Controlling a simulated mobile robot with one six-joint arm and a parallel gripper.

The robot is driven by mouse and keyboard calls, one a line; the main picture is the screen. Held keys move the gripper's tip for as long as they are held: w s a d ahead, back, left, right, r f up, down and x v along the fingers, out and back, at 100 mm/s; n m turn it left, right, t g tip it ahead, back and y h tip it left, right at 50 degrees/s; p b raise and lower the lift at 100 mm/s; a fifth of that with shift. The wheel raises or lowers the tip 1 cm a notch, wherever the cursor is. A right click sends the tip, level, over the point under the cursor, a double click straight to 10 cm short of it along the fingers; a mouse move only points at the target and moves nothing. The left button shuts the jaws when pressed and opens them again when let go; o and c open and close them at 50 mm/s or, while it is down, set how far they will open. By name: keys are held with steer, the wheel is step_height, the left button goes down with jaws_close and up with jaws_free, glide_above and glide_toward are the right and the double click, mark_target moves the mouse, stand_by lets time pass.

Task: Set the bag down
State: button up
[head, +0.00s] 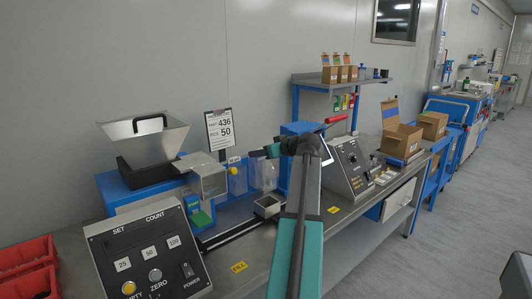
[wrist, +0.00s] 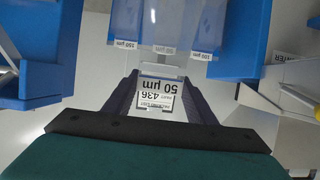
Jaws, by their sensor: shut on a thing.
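My gripper (head: 260,153) is at the end of my arm in the middle of the head view, above the bench. In the wrist view, my gripper (wrist: 159,78) has its dark fingers either side of a bag (wrist: 157,97) with a white label reading 50 µm and 436. The gripper is shut on this bag. The label is upside down in the wrist view, and the bag's clear edges are hard to make out. In the head view I cannot clearly separate the held bag from the clear bags behind it.
Clear bags (head: 266,174) hang at a blue rack beyond my gripper; the wrist view shows rack labels 150, 50 and 100 µm. A small metal bin (head: 267,207) stands below on the bench. A counting panel (head: 147,252) is at left, a sealer (head: 347,170) at right.

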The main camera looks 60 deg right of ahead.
steer(key=shift+r, duration=0.1)
step_height(320, 180, up, 7)
steer(key=p, duration=0.7)
steer(key=shift+s, duration=0.15)
stand_by(0.3)
